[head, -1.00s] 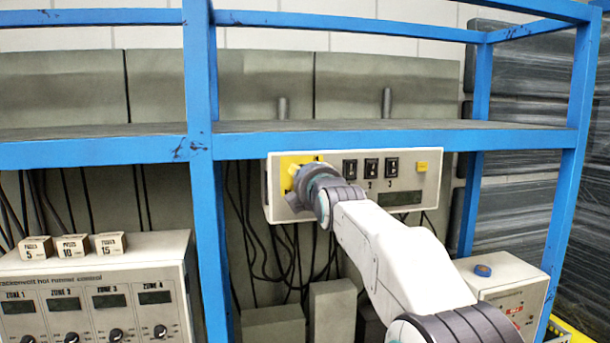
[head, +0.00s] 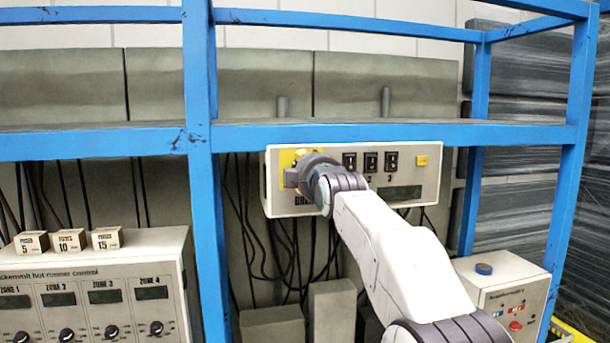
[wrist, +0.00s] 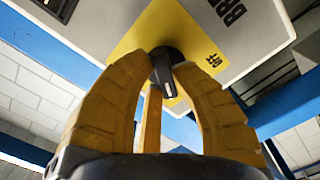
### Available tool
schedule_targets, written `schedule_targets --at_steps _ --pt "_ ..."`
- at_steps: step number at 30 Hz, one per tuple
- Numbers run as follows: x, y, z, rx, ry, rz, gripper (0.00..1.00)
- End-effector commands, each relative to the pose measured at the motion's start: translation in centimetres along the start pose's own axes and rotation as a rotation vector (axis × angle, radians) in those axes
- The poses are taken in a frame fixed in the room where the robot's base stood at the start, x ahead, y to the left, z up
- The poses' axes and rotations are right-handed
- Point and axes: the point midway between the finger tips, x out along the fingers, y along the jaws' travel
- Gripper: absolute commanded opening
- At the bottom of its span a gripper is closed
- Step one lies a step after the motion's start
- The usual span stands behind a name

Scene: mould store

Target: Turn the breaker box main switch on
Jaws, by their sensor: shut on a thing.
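The breaker box (head: 420,165) is a pale panel under the blue shelf, carrying a yellow plate (head: 288,157) at its left end. My gripper (head: 290,174) is at that plate and hides most of it in the head view. In the wrist view, the yellow fingers of my gripper (wrist: 165,80) are closed around the black main switch knob (wrist: 166,62). A pale mark line runs down the knob. The knob stands on the yellow plate (wrist: 185,32), which has black lettering. I cannot tell whether the switch is on or off.
Small black breakers (head: 371,162) and a yellow button (head: 422,160) sit right of my gripper. A blue post (head: 203,220) stands to the left, with a hot runner controller (head: 90,275) beyond it. Another control box (head: 510,280) is at the lower right. Cables hang below.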

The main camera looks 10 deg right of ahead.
Motion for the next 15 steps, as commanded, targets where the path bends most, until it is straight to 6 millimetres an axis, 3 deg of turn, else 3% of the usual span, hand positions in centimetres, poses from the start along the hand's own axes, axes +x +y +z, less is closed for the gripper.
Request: schedule_targets --at_steps 15 --pt "0.03 -0.16 0.24 0.491 -0.001 0.001 0.0"
